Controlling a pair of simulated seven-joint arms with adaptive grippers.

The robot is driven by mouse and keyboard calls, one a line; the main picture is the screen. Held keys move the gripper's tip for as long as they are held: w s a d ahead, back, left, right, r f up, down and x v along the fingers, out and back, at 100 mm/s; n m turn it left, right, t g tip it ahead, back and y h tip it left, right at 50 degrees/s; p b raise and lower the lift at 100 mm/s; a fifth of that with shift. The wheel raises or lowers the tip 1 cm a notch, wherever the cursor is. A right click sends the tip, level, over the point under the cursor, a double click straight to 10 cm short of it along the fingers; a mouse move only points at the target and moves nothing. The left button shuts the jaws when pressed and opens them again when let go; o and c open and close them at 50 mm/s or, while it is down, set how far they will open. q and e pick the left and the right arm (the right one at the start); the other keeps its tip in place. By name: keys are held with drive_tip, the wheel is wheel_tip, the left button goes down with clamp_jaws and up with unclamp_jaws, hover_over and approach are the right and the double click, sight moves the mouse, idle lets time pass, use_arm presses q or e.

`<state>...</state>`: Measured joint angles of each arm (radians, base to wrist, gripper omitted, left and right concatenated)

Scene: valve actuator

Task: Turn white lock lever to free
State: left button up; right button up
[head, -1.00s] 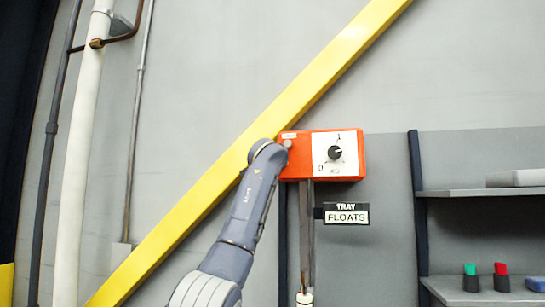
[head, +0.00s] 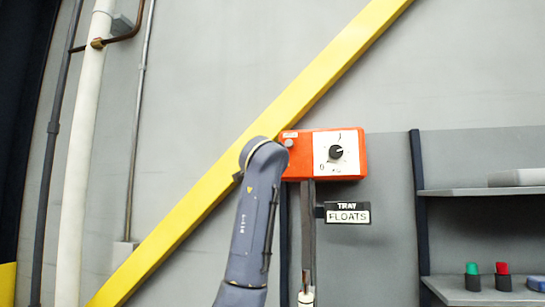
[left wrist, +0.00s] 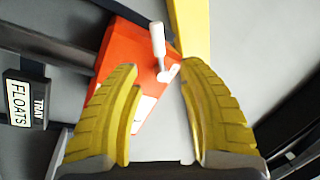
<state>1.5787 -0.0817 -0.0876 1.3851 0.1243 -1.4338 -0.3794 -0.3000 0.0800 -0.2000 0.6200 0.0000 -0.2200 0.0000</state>
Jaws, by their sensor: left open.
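The orange actuator box (head: 355,172) is fixed on the wall, with a white dial plate and a black knob (head: 336,152) on its face. In the left wrist view the box (left wrist: 118,50) shows tilted between and beyond my fingers. In the head view my left arm hides the gripper. My right gripper is not in view.
A yellow diagonal beam (head: 300,95) passes behind the box's left side. A sign reading TRAY FLOATS (head: 347,213) hangs below the box. A shelf (head: 480,192) with small red and green items stands at the right. Pipes (head: 85,150) run up the left wall.

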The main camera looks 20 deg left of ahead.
use_arm(q)
drive_tip(key=shift+s+f, duration=0.15)
drive_tip(key=shift+s, duration=0.4)
